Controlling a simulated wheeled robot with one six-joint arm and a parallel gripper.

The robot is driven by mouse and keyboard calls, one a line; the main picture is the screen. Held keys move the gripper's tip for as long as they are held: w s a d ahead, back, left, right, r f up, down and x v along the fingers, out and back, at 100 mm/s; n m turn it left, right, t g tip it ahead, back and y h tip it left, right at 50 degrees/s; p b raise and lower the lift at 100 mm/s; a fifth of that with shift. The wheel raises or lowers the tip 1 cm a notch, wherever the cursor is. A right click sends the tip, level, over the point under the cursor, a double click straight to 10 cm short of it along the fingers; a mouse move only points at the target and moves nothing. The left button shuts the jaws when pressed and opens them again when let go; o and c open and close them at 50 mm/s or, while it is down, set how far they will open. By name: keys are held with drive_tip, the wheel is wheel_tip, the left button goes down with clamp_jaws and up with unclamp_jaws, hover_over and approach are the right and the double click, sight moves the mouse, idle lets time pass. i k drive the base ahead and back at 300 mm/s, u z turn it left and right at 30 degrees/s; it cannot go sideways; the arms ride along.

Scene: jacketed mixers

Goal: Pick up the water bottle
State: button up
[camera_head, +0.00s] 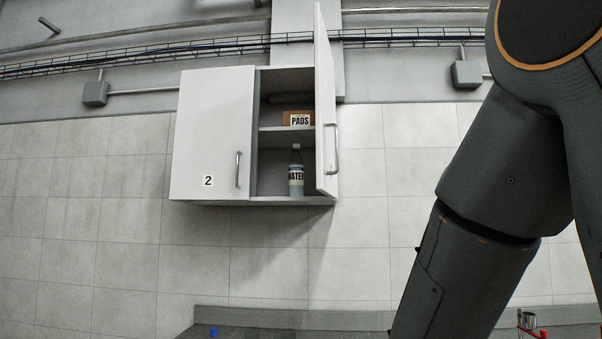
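The water bottle (296,180) stands upright on the bottom shelf of a white wall cabinet (212,130). It has a pale cap, a bluish body and a label reading "WATER". The cabinet's right door (325,100) is swung open and its left door, marked "2", is shut. My arm (490,190) reaches down the right side of the picture, apart from the cabinet. My gripper is out of view below the frame.
A brown box labelled "PADS" (297,118) sits on the shelf above the bottle. The open door juts out just right of the bottle. A grey ledge (290,318) runs along the wall below, with small blue and red items at the bottom edge. The tiled wall under the cabinet is clear.

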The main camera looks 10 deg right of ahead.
sight(296, 163)
drive_tip(key=k, duration=0.55)
drive_tip(key=u, duration=1.1)
drive_tip(key=i, duration=1.2)
drive_tip(key=z, duration=0.5)
drive_tip(key=i, duration=0.55)
drive_tip(key=z, duration=0.7)
